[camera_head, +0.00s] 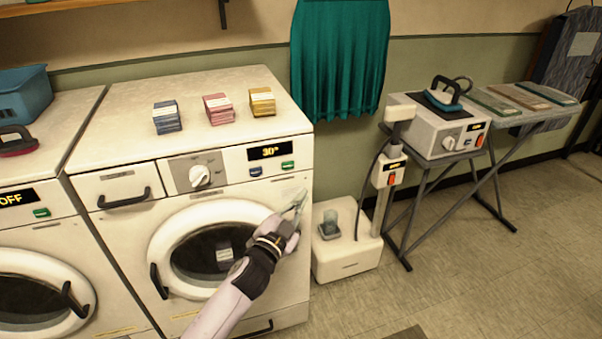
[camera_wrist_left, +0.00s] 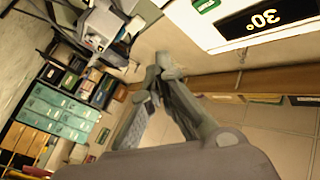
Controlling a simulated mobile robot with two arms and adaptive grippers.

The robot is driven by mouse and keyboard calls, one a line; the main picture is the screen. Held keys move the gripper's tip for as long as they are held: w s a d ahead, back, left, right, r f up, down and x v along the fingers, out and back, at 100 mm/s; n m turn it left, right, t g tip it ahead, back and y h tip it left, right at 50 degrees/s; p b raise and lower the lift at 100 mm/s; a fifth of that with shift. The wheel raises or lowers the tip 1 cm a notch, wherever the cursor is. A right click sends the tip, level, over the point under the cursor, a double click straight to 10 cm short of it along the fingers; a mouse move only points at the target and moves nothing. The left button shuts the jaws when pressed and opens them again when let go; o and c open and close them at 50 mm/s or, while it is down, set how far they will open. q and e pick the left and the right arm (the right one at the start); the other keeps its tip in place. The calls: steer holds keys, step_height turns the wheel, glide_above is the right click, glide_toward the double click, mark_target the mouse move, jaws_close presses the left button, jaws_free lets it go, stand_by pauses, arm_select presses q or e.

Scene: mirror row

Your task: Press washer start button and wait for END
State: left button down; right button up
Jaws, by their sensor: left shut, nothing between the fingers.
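Below the display are a dark blue button (camera_head: 255,171) and a green button (camera_head: 287,165). My left gripper (camera_head: 300,197) is shut and empty, in front of the washer's right side, below the green button in the picture. The left wrist view shows its closed fingertips (camera_wrist_left: 167,68), with the display (camera_wrist_left: 262,18) and a green button (camera_wrist_left: 206,4) at the top, apart from the tips. My right gripper is out of view.
Three small stacks, blue (camera_head: 167,117), pink (camera_head: 218,108) and yellow (camera_head: 262,101), stand on the washer. Its round door (camera_head: 157,247) is closed. Another machine (camera_head: 30,220) showing OFF stands left. A steamer (camera_head: 345,262) stands right, near an ironing board (camera_head: 540,118).

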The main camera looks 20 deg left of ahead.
mark_target(288, 165)
arm_select(q)
steer(key=w+a+r+b, duration=0.1)
steer(key=w+a+r, duration=0.1)
steer(key=w+a, duration=0.2)
steer(key=shift+w+r+t+b, duration=0.15)
steer(key=shift+w+t+b, duration=0.2)
steer(key=shift+w, duration=1.25)
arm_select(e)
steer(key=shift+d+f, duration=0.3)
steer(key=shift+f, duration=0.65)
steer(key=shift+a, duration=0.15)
arm_select(q)
steer(key=shift+w+a, duration=0.1)
steer(key=shift+w+a, duration=0.2)
steer(key=shift+w, duration=0.1)
